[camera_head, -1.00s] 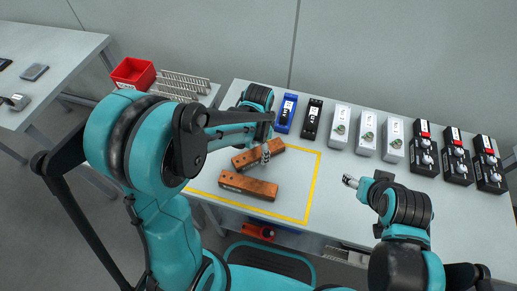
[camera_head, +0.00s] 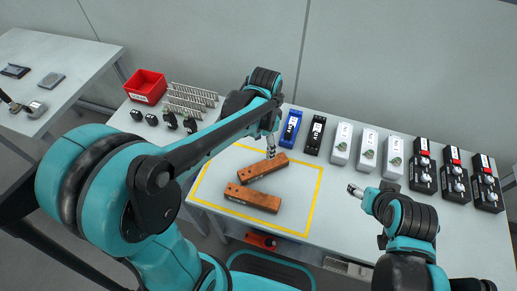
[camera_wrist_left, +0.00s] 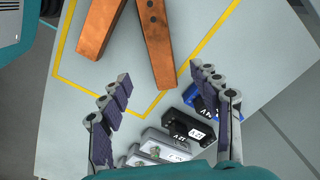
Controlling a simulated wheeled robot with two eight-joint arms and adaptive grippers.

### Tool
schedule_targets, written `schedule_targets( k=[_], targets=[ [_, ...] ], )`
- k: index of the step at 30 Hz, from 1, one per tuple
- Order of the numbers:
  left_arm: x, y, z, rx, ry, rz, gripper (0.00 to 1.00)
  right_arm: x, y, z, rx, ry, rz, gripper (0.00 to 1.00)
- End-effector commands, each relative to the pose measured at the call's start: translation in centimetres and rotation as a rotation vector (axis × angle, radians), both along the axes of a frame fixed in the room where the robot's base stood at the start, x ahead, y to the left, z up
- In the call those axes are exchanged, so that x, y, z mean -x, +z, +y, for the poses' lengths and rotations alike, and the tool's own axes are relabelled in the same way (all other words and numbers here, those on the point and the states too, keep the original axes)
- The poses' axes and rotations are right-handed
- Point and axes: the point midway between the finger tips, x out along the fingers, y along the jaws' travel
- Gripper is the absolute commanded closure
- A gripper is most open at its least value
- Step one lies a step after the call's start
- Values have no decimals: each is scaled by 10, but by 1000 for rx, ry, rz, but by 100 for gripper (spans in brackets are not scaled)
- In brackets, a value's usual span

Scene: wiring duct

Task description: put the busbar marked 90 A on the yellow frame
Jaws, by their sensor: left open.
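Two copper-brown busbars lie on the table inside the yellow frame (camera_head: 313,200). The upper busbar (camera_head: 258,170) slants up to the right; the lower busbar (camera_head: 252,199) slants down to the right. They also show in the left wrist view, the upper one (camera_wrist_left: 157,40) closer to my gripper and the other (camera_wrist_left: 97,25) beside it. I cannot read a rating on either. My left gripper (camera_head: 271,148) is open and empty, just behind the upper busbar; its spread fingers (camera_wrist_left: 165,105) show in the wrist view. My right gripper (camera_head: 354,189) hangs right of the frame, holding nothing visible.
Behind the frame stand a blue block (camera_head: 291,127), a black block (camera_head: 315,135), white units (camera_head: 342,143) and black units with red parts (camera_head: 424,166). A red bin (camera_head: 147,86) and metal racks (camera_head: 190,100) are at the back left.

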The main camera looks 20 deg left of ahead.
Motion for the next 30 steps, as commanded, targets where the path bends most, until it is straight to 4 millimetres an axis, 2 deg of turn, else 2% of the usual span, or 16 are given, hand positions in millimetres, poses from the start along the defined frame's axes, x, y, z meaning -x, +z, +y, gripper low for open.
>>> schedule_targets(
  k=[5,9,16,21,30],
  targets=[
    [22,23,11,19,143,-106,37,0,0,0,0,0,0,38],
    [50,43,24,62,339,-252,37,0,0,0,0,0,0,38],
    [88,56,40,172,630,-467,37,0,0,0,0,0,0,38],
    [101,56,46,234,746,-553,37,0,0,0,0,0,0,38],
    [104,56,47,254,781,-577,37,0,0,0,0,0,0,38]
  ],
)
